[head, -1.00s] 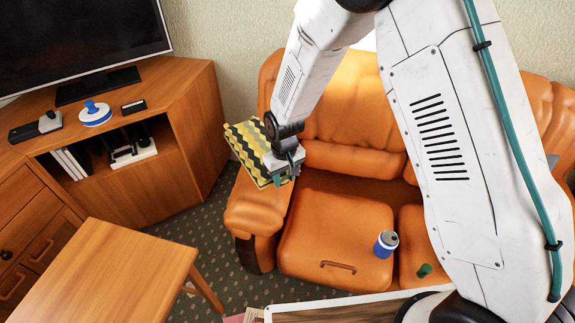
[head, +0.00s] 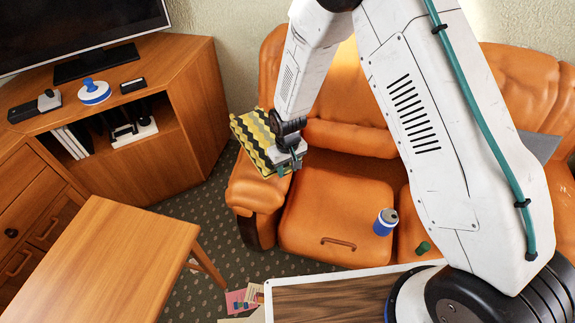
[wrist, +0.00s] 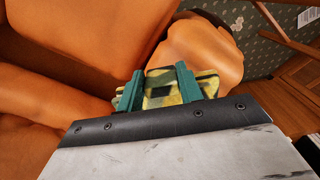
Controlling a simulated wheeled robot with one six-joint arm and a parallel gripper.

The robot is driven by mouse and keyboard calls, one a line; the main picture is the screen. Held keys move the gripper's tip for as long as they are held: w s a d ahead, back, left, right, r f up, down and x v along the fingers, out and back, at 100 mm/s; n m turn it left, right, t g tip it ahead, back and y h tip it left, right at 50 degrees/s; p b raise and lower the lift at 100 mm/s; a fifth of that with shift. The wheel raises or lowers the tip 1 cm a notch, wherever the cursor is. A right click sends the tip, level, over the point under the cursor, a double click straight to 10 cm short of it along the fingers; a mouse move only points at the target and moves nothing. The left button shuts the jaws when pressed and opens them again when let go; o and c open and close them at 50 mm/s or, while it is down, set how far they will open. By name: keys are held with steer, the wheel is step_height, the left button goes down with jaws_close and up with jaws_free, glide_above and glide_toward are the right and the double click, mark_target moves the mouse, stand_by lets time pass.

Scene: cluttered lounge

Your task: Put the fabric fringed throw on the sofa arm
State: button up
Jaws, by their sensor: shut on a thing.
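The fabric fringed throw (head: 258,140) is a folded piece with yellow, black and grey zigzag stripes. My gripper (head: 284,166) is shut on its near right edge. In the wrist view the throw (wrist: 160,97) sits between the two green fingers of my gripper (wrist: 158,90). The orange leather sofa arm (head: 254,194) is at the sofa's left end, and the throw is over its rear part in the head view. The sofa arm also shows behind the throw in the wrist view (wrist: 205,50). I cannot tell whether the throw touches it.
A blue and white can (head: 385,222) and a small green object (head: 423,248) are on the sofa seat (head: 325,215). A wooden table (head: 110,255) stands at the front left. A TV cabinet (head: 190,110) stands at the left. Papers (head: 245,298) lie on the patterned carpet.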

steer(key=shift+f, duration=0.45)
stand_by(0.3)
steer(key=o, duration=1.3)
steer(key=shift+o, duration=0.2)
step_height(320, 180, up, 8)
steer(key=s+d+r+m, duration=0.1)
steer(key=s+d+r, duration=0.6)
steer(key=s+r, duration=0.3)
steer(key=s+d+r+m, duration=0.2)
steer(key=s+d+r, duration=0.5)
steer(key=s+r, duration=0.3)
steer(key=s+d+r+m+t, duration=0.1)
steer(key=s+d+r, duration=0.5)
steer(key=s+r, duration=0.4)
step_height(320, 180, up, 4)
steer(key=shift+d+r+m, duration=0.1)
steer(key=shift+d+m, duration=0.3)
